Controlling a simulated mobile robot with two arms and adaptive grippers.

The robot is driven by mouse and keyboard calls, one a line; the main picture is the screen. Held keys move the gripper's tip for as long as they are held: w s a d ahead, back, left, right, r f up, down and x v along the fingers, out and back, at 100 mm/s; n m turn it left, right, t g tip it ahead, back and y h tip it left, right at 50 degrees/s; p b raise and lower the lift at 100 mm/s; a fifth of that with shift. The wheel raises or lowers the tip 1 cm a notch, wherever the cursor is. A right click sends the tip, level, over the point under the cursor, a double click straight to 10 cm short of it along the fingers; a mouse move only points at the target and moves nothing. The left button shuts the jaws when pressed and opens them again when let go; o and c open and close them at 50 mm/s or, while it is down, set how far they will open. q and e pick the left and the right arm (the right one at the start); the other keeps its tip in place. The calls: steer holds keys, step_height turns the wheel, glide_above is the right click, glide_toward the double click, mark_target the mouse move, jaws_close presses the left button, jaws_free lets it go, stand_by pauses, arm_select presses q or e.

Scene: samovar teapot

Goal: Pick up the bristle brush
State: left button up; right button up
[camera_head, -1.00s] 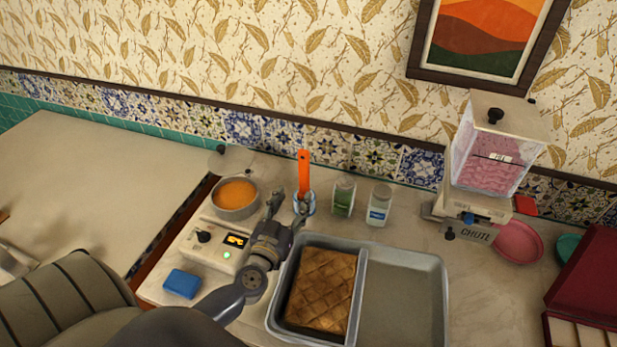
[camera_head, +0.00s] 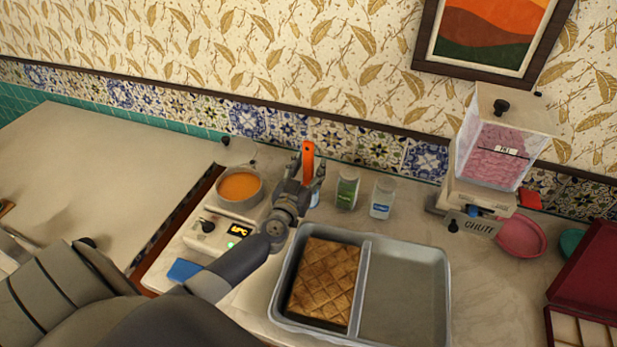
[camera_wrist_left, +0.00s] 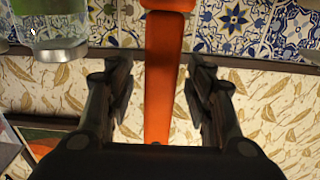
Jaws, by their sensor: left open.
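The bristle brush (camera_head: 308,156) shows as an orange handle standing upright behind the sink-like metal pan; its lower end is hidden by my gripper. My left gripper (camera_head: 306,178) is at the handle, with its fingers open on both sides of it. In the left wrist view the orange handle (camera_wrist_left: 160,95) runs between the two open fingers, with a gap visible on each side. The holder under the brush is mostly hidden behind the gripper. My right gripper is not in view.
Two shakers, one green-labelled (camera_head: 347,188) and one blue-labelled (camera_head: 382,198), stand close right of the brush. A pot of orange food (camera_head: 240,187) is to the left. A metal pan (camera_head: 405,245) with a scored brown slab (camera_head: 325,280) lies in front. A blue sponge (camera_head: 184,270) is at front left.

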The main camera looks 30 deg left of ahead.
mark_target(308, 141)
arm_select(q)
steer(key=shift+s, duration=0.1)
steer(key=shift+c, duration=1.1)
jaws_close()
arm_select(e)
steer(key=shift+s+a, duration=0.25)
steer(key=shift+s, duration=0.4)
arm_select(q)
steer(key=shift+r, duration=0.1)
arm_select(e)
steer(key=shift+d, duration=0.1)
arm_select(q)
steer(key=shift+r+p, duration=0.35)
step_height(308, 141, up, 9)
steer(key=p, duration=0.6)
steer(key=shift+r, duration=0.1)
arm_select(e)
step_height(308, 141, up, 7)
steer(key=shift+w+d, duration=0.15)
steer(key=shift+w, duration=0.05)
